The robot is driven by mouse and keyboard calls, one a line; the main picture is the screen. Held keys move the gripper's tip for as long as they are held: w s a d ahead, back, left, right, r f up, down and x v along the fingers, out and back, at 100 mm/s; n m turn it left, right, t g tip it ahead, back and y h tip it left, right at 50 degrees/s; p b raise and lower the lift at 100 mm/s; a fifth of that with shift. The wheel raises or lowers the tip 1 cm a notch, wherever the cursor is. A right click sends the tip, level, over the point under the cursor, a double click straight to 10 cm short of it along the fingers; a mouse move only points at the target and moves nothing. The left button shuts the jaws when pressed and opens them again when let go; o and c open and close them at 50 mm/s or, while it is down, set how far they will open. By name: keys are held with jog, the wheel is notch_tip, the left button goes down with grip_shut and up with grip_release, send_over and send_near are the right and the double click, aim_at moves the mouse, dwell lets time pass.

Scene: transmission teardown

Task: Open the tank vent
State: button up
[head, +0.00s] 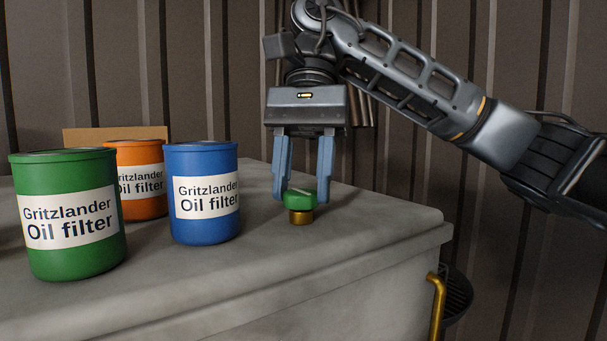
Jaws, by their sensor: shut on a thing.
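The tank vent is a small green knob (300,199) on a brass-coloured base (301,216), standing on the grey tank top (350,220) near its right end. A pale line runs across the top of the knob. My gripper (302,196) points straight down, with its two blue fingers on the left and right of the green knob. The fingers are shut on the knob. The far side of the knob is hidden.
A green oil filter can (68,257), an orange one (140,207) and a blue one (204,228) stand to the left. A cardboard-coloured box edge (112,134) is behind them. A brass pipe (437,305) is at the tank's right side. Corrugated wall behind.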

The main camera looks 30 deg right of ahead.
dwell(0.4)
jog(key=o, duration=1.1)
jog(key=shift+c, duration=0.2)
jog(key=v, duration=0.7)
jog(key=shift+r+p, duration=0.35)
jog(key=shift+p, duration=0.1)
jog(key=shift+w+d, duration=0.1)
jog(key=shift+w, duration=0.05)
